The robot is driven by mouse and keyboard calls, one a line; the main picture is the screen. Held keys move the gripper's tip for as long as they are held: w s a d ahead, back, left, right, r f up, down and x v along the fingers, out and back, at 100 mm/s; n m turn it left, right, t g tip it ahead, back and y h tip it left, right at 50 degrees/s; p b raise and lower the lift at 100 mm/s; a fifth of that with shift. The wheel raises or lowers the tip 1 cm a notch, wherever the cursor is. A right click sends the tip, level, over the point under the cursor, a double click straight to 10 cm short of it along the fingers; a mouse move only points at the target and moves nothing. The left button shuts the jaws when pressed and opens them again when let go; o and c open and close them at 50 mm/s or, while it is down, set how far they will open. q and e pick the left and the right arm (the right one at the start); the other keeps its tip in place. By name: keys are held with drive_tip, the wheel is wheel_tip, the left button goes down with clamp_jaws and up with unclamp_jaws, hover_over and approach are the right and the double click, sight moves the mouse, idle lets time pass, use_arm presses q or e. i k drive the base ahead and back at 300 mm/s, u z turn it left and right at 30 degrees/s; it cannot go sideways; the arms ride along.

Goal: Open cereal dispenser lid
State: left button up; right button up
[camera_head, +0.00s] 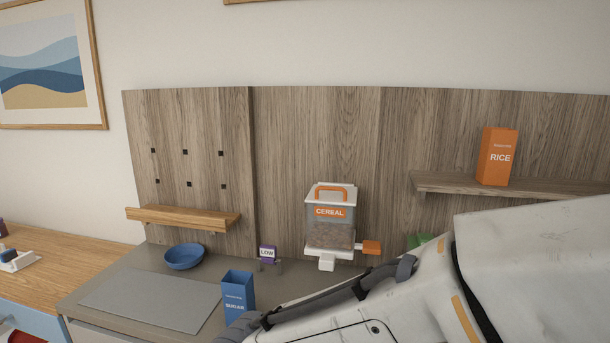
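The cereal dispenser (330,228) is mounted at the wooden back panel, right of the picture's middle. It is a clear box with cereal inside and an orange CEREAL label. Its white lid (332,197) has an orange handle and looks closed. A white spout and an orange knob (371,247) show at its bottom. A large white arm of mine fills the lower right, in front of the counter. Neither of my grippers can be seen.
A blue bowl (184,257), a grey mat (150,301) and a blue sugar box (238,294) are on the counter, left of the dispenser. A small LOW sign (267,253) stands near the panel. An orange rice box (497,157) stands on the right shelf (550,187). A wooden shelf (183,219) is at left.

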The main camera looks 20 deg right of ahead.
sight(333, 188)
drive_tip(key=z, duration=0.35)
drive_tip(key=i, duration=0.9)
drive_tip(key=z, duration=0.5)
